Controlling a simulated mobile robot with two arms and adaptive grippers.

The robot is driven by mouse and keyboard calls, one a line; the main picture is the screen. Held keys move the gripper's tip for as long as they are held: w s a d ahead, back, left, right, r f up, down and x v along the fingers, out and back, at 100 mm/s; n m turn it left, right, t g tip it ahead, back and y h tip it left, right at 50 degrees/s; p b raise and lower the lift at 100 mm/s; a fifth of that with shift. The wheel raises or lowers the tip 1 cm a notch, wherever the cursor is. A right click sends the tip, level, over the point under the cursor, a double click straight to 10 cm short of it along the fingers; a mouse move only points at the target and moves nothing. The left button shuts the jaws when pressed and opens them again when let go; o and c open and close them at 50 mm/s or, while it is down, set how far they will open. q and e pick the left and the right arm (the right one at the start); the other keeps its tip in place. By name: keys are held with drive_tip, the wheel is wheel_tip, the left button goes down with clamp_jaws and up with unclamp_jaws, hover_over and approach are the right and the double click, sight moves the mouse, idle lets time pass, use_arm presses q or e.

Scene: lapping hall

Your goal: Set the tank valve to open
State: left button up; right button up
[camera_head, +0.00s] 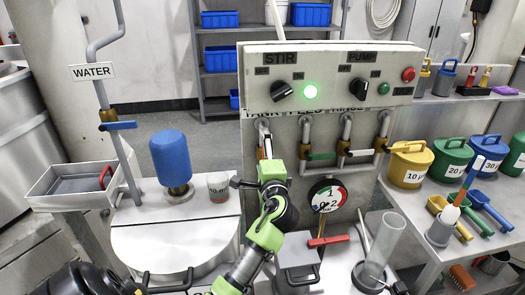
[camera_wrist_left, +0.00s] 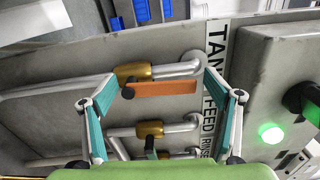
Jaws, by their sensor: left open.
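The tank valve is the leftmost valve under the panel, below the word TANK. Its orange handle (camera_head: 268,147) is partly hidden by my gripper in the head view. In the left wrist view the orange handle (camera_wrist_left: 165,90) lies roughly parallel to its pipe, beside the brass body (camera_wrist_left: 137,72). My left gripper (camera_head: 262,166) is in front of this valve. In the wrist view its fingers (camera_wrist_left: 160,80) are spread on either side of the handle, with gaps visible at both sides. My right gripper is not in view.
The feed valve's green handle (camera_head: 321,156) and the rinse valve's white handle (camera_head: 360,153) are close on the right. A round gauge (camera_head: 327,195) and a red handle (camera_head: 328,241) lie below.

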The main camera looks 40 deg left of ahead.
use_arm(q)
drive_tip(key=v, duration=1.1)
drive_tip(key=shift+d, duration=0.1)
